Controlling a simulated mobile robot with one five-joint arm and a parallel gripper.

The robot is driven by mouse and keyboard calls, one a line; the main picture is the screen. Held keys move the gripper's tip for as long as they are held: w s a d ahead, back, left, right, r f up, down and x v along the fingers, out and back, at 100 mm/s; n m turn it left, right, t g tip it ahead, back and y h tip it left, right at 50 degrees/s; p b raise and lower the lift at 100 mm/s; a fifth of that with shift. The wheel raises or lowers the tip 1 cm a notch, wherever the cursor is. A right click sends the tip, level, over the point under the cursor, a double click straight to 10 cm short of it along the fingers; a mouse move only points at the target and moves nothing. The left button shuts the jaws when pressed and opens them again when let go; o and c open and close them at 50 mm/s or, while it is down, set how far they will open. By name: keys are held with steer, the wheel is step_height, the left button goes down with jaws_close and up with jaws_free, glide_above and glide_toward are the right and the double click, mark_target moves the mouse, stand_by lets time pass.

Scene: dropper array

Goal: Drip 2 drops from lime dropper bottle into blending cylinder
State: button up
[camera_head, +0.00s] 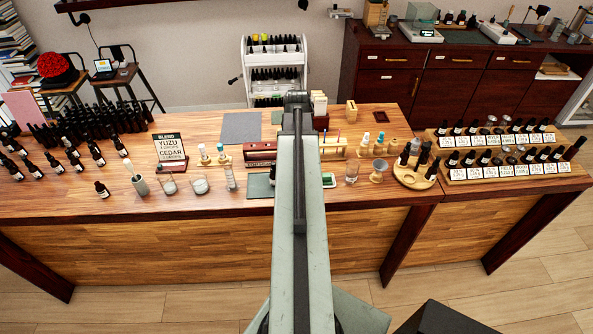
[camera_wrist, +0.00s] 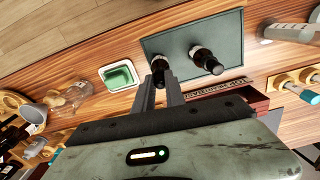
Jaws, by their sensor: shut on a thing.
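My gripper (camera_wrist: 161,92) is shut on a dark dropper bottle (camera_wrist: 159,66) at the edge of a dark mat in the wrist view; its label is not readable, so I cannot tell whether it is the lime one. A second dark bottle (camera_wrist: 207,62) stands on the mat, apart from the fingers. A clear narrow cylinder (camera_head: 231,180), apparently the blending cylinder, stands left of my arm in the head view. It also shows at the top right of the wrist view (camera_wrist: 287,33). In the head view my arm hides the gripper and held bottle.
A green dish with a white rim (camera_wrist: 118,75) lies beside the held bottle. A sign (camera_head: 170,148) reads yuzu and cedar. A round wooden tray (camera_head: 405,181) with bottles and labelled bottle racks (camera_head: 510,172) stand right.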

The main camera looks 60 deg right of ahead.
steer(key=shift+r+p, duration=0.35)
steer(key=shift+r, duration=0.1)
step_height(320, 180, up, 8)
steer(key=p, duration=0.8)
steer(key=shift+r, duration=0.25)
steer(key=shift+f, duration=0.15)
stand_by(0.6)
